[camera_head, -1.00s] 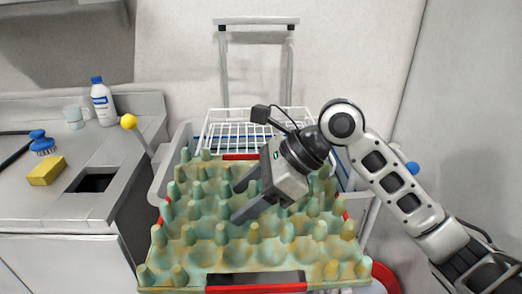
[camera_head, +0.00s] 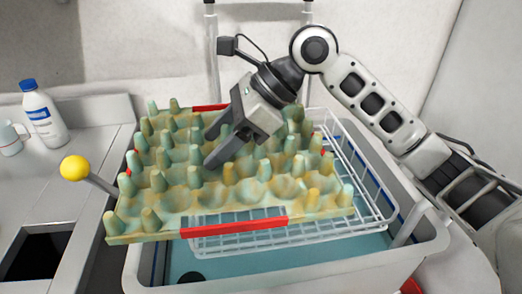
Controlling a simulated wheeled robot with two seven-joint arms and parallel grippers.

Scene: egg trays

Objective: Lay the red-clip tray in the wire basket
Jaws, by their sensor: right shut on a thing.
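The red-clip tray (camera_head: 285,187) is a greenish-yellow egg tray with pegs and red clips on its edges. It is above the white wire basket (camera_head: 372,208), covering its left part and reaching past it to the left. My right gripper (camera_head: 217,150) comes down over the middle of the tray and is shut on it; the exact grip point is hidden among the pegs. Whether the tray touches the basket's rim I cannot tell. The left gripper is not in view.
The basket sits in a large grey tub (camera_head: 420,258) with a blue-green floor. At left is a grey counter with a white bottle (camera_head: 44,118), a mug (camera_head: 10,138) and a dark opening (camera_head: 35,256). A yellow ball-topped lever (camera_head: 75,168) is close to the tray's left edge.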

